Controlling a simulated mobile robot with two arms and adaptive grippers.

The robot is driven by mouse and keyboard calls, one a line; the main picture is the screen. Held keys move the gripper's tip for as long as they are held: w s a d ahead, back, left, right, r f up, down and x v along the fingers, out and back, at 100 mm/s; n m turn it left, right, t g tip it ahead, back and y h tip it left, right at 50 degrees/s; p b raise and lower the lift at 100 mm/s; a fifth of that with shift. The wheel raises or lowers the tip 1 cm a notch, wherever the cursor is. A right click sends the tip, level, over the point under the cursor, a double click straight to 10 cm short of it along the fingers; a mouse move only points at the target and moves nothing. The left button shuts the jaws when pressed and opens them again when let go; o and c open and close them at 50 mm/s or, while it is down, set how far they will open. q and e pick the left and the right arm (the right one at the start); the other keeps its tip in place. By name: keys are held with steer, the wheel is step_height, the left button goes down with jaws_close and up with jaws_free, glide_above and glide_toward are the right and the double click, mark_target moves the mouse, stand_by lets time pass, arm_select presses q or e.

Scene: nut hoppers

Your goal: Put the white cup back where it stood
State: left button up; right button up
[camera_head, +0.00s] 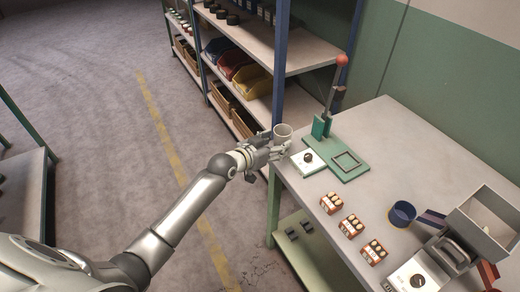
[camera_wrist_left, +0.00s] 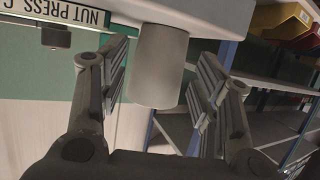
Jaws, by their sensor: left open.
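The white cup (camera_head: 283,132) is at the near left corner of the workbench, beside the white control box with a black knob (camera_head: 308,159). In the left wrist view the cup (camera_wrist_left: 160,66) is between the two fingers, its one end against a pale surface. My left gripper (camera_head: 272,149) is at the cup, with its fingers apart on either side of it. The left wrist view shows the open fingers (camera_wrist_left: 162,95) too; I cannot tell whether either touches the cup. The cup's lower part is partly hidden by the gripper in the head view. My right gripper is not in view.
A green press (camera_head: 322,127) with a red-knobbed lever stands behind the control box. Several small orange nut packs (camera_head: 331,203), a blue ring-shaped container (camera_head: 402,213) and a grey hopper (camera_head: 487,225) are further right. A blue-posted shelf (camera_head: 257,45) with bins stands behind. The bench's far middle is clear.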

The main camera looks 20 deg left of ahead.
arm_select(q)
steer(key=v, duration=0.9)
steer(key=shift+s, duration=0.1)
steer(key=s+a+f+n+g+y, duration=0.1)
steer(key=s+a+f, duration=0.1)
steer(key=f, duration=0.7)
steer(key=s+a+f+n+g+y, duration=0.1)
steer(key=s+a+f+g, duration=0.1)
steer(key=f, duration=0.7)
steer(key=s+f+g+y, duration=0.1)
steer(key=s+f+g, duration=0.1)
steer(key=s+f, duration=0.65)
steer(key=s+f+g+y, duration=0.15)
steer(key=s+f, duration=0.35)
steer(key=f, duration=0.6)
steer(key=s+d+f+g, duration=0.1)
steer(key=s+f, duration=0.4)
steer(key=s, duration=0.5)
steer(key=s+d+f+g, duration=0.1)
steer(key=s+f+g, duration=0.2)
steer(key=s, duration=0.7)
steer(key=s+d+f+m+g, duration=0.1)
steer(key=s+f+g, duration=0.1)
steer(key=s+f, duration=0.4)
steer(key=s, duration=0.5)
steer(key=shift+d+f, duration=0.2)
steer(key=shift+f, duration=0.1)
